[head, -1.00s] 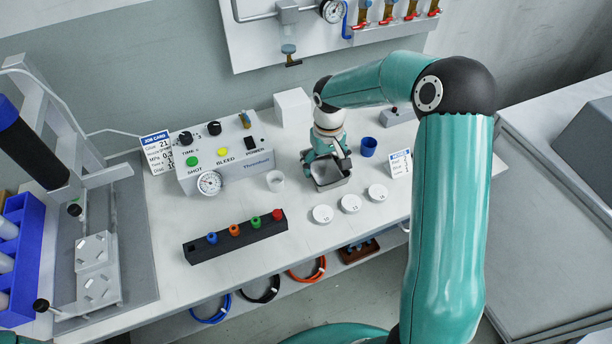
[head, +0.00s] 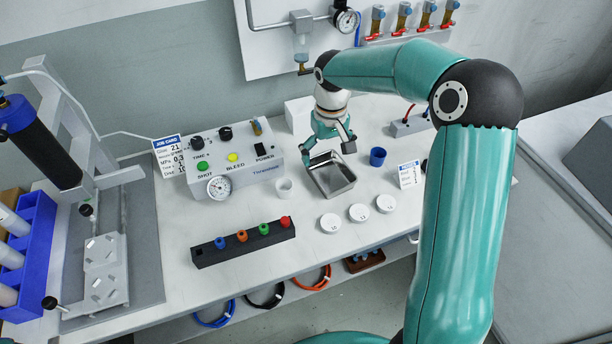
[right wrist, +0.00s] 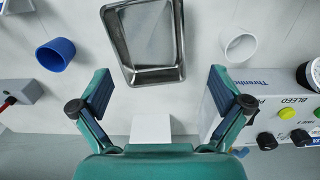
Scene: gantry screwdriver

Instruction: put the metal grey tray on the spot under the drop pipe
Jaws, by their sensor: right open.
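The metal grey tray (head: 345,188) is an open rectangular pan resting on the white bench, between a white cup and a blue cup. It also shows ahead of the fingers in the right wrist view (right wrist: 153,75). My right gripper (head: 328,158) is open and empty, just behind and above the tray. Its fingers (right wrist: 160,88) are spread apart with nothing between them. A pipe with a clear bowl and a brass outlet (head: 304,69) hangs on the wall panel behind the gripper. I cannot make out a marked spot beneath it. My left gripper is not in view.
A white block (head: 297,114) stands behind my right gripper. The control box (head: 232,165) and white cup (head: 285,188) are left of the tray, the blue cup (head: 377,157) right. Several white lids (head: 358,212) and a black rack (head: 243,243) lie in front.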

